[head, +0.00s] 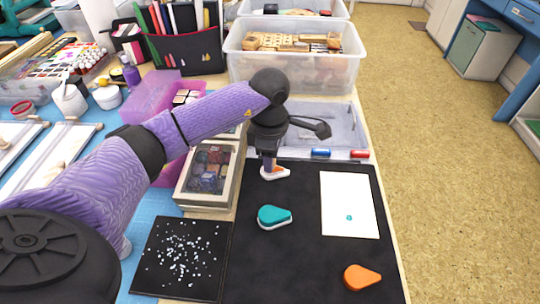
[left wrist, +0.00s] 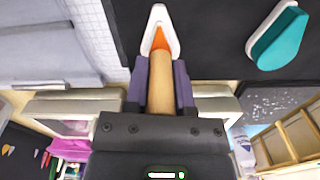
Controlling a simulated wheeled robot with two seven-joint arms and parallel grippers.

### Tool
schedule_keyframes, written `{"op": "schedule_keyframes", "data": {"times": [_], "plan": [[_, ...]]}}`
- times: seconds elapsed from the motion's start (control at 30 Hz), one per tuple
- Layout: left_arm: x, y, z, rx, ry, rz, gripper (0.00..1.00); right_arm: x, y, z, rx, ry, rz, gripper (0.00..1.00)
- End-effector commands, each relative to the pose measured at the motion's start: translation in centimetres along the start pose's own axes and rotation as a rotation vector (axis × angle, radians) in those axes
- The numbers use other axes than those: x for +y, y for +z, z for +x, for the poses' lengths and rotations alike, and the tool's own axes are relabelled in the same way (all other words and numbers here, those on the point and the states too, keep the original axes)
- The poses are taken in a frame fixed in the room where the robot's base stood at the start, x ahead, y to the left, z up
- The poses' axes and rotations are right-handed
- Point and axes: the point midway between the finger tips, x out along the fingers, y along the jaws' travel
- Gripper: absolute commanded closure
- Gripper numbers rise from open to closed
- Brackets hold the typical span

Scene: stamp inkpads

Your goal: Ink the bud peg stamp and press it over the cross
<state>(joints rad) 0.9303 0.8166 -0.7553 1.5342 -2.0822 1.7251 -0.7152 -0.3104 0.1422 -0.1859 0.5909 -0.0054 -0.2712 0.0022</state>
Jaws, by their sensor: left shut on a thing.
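My left gripper (head: 268,155) is shut on a wooden peg stamp (left wrist: 161,80), which shows between its two fingers in the left wrist view. The peg points down at an open drop-shaped inkpad (head: 277,173) with a white rim and orange inside; this pad also shows in the left wrist view (left wrist: 158,22). The peg's end overlaps the orange pad, but I cannot tell whether it touches. The stamp face is hidden. A white paper (head: 345,190) on the black mat (head: 310,265) carries a small teal mark (head: 349,217), too small to read. My right gripper is out of view.
A teal inkpad with its lid on (head: 273,216) lies mid-mat. An orange drop-shaped lid (head: 361,278) lies at the front right. A wooden box (head: 211,175) stands left of the mat, a grey tray (head: 345,125) behind it. The mat around the paper is clear.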

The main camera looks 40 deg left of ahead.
Motion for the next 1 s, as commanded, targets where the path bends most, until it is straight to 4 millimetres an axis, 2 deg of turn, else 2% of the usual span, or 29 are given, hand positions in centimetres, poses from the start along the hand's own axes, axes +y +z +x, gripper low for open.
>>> {"op": "schedule_keyframes", "data": {"times": [0.43,0.63,1.0], "plan": [[-0.1,0.0,0.1,0.002,-0.004,0.001,1.0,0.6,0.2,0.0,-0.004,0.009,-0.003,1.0],[-0.1,0.0,-0.6,0.002,-0.002,0.001,1.0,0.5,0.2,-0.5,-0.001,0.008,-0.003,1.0],[0.0,0.0,-1.1,0.002,-0.002,0.0,1.0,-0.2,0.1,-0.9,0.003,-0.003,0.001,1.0]]}}
